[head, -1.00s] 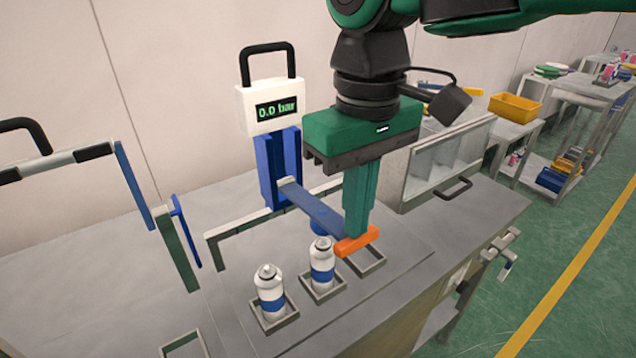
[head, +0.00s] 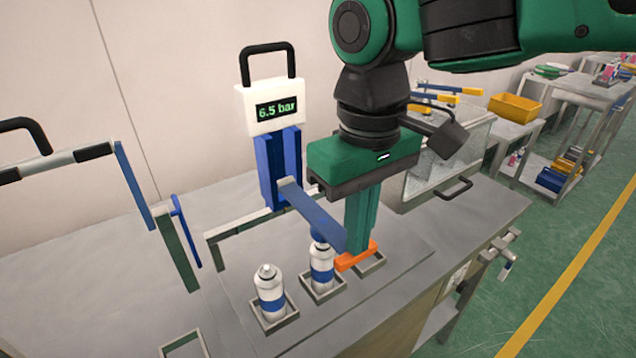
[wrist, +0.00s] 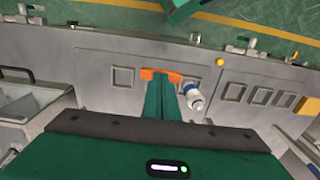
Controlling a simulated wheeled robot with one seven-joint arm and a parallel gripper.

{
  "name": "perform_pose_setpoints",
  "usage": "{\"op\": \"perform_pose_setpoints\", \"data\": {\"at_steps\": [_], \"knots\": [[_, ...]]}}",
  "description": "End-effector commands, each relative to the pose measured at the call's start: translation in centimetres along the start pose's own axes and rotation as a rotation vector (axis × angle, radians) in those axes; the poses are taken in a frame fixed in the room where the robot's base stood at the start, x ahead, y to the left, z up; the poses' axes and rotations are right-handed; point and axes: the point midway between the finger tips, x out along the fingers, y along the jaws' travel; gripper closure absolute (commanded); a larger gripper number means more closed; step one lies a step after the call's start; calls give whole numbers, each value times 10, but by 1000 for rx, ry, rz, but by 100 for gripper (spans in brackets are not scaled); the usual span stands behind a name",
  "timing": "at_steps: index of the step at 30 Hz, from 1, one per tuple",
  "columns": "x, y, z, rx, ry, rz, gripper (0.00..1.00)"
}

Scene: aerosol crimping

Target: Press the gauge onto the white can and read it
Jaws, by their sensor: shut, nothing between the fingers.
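The gauge (head: 276,108) is a white box with a black handle on a blue post, and its display reads 6.5 bar. A blue lever (head: 312,212) runs from the post, and its free end is beside my fingers. One white can (head: 322,272) with a blue band stands upright in a square holder under the lever, its top partly hidden by a blue part. A similar can (head: 270,292) stands in the holder to its left. My gripper (head: 357,257) is shut and empty, orange tips low, just right of the covered can. The wrist view shows the tips (wrist: 160,75) beside one can (wrist: 193,97).
An empty square holder (head: 183,345) is at the front left. A clear-walled box (head: 425,180) with a black handle stands at the right. Another blue-linked handle frame (head: 60,160) is at the left.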

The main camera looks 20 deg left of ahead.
Motion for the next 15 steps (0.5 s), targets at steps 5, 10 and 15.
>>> {"op": "perform_pose_setpoints", "data": {"at_steps": [5,10,15], "knots": [[0,0,0,0,0,0,100],[0,0,0,0,0,0,100],[-15,0,-3,1,2,0,100]]}}
